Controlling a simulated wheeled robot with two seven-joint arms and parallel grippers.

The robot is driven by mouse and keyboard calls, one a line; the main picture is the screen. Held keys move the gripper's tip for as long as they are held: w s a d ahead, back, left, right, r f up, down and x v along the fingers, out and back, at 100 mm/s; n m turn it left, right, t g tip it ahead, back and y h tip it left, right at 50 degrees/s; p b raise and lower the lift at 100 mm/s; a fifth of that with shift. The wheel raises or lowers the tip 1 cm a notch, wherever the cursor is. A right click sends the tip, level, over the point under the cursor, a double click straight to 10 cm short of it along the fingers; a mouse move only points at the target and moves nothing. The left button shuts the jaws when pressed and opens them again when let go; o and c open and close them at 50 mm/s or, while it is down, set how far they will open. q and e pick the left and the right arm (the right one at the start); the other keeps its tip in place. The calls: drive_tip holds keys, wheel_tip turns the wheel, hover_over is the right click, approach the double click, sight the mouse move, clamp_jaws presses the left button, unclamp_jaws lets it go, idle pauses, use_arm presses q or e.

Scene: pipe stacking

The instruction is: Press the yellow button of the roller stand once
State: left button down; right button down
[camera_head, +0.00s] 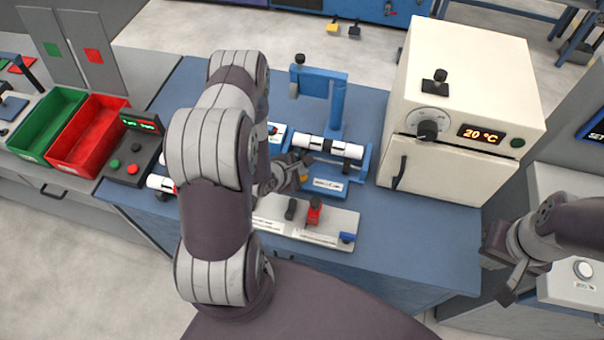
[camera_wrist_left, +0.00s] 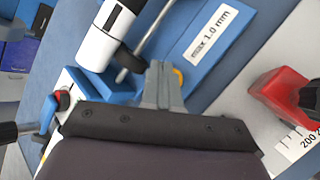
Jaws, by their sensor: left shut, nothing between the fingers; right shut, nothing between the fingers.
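The blue roller stand (camera_head: 355,172) is on the blue workbench, with a white pipe with black bands (camera_head: 340,148) lying along it. Its yellow button (camera_head: 303,179) shows as a small patch beside my left gripper (camera_head: 299,172). In the left wrist view the yellow button (camera_wrist_left: 179,76) is mostly hidden behind the shut fingers of my left gripper (camera_wrist_left: 162,72). The fingertips are right at the button; I cannot tell whether they touch it. My left gripper holds nothing. My right gripper (camera_head: 508,284) is shut and empty, off the bench's right side, away from the stand.
A grey plate with black and red clamps (camera_head: 314,213) lies in front of the stand. A cream oven reading 20 °C (camera_head: 455,100) stands right. Red (camera_head: 100,128) and green (camera_head: 50,122) bins are at left. A blue post (camera_head: 337,100) rises behind the stand.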

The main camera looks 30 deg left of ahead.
use_arm(q)
drive_tip(key=shift+r+p, duration=2.45)
drive_tip(key=shift+r, duration=0.15)
drive_tip(key=shift+f, duration=0.1)
